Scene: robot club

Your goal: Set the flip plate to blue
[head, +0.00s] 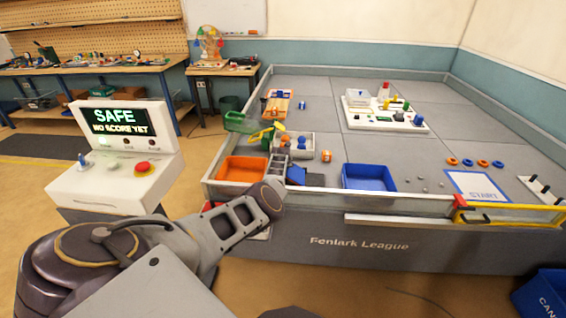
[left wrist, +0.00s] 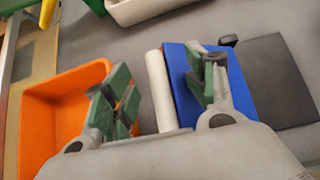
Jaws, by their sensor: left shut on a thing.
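The flip plate (head: 297,175) shows a blue face beside my left gripper on the near side of the field. In the left wrist view the blue face (left wrist: 186,92) lies under and beside the right finger, with a dark flat piece (left wrist: 280,80) at its right. A white bar (left wrist: 161,92) shows between the fingers, left of the blue face. The exact contact is hidden. My right gripper is not in view.
An orange bin (head: 243,168) is left of the gripper and a blue bin (head: 368,177) is right. A console (head: 115,160) reads SAFE, NO SCORE YET. The field's low rim (head: 330,195) runs in front.

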